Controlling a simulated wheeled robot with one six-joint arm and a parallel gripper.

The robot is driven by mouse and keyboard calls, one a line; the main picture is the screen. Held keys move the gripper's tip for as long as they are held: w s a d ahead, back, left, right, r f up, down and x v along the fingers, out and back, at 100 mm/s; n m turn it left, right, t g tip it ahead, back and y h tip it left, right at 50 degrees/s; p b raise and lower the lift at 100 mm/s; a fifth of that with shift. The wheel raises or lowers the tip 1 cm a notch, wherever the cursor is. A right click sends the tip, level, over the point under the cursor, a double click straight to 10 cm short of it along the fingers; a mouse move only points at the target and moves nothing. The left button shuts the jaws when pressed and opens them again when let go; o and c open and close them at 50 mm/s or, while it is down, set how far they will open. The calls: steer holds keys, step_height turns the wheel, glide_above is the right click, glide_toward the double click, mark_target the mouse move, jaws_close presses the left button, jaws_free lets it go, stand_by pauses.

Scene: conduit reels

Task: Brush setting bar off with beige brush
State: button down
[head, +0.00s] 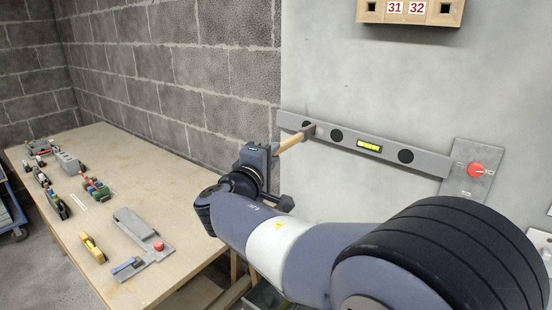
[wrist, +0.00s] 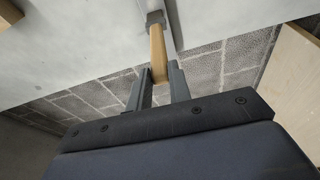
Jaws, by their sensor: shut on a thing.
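The setting bar (head: 378,148) is a long grey bar on the pale wall panel, with dark round holes and a yellow-green level vial. It slopes down to the right. My gripper (head: 273,150) is shut on the handle. In the wrist view the fingers (wrist: 160,85) hold the beige handle (wrist: 158,55), and the head (wrist: 155,17) meets or overlaps the bar's end. My arm hides part of the panel below.
A grey plate with a red knob (head: 476,169) sits at the bar's right end. A beige box marked 31 and 32 (head: 405,8) hangs above. A wooden table (head: 150,190) at left bears tools, a yellow level (head: 92,248) and small parts; its middle is clear.

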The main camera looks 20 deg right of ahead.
steer(key=s+d+b, duration=0.3)
steer(key=s+b, duration=0.1)
steer(key=s, duration=0.1)
steer(key=shift+d, duration=0.35)
stand_by(1.1)
steer(key=shift+f, duration=0.1)
steer(key=s+a+b, duration=0.1)
steer(key=s+a, duration=0.4)
steer(key=a, duration=0.2)
steer(key=shift+s+a, duration=0.15)
steer(key=shift+a, duration=0.05)
stand_by(0.6)
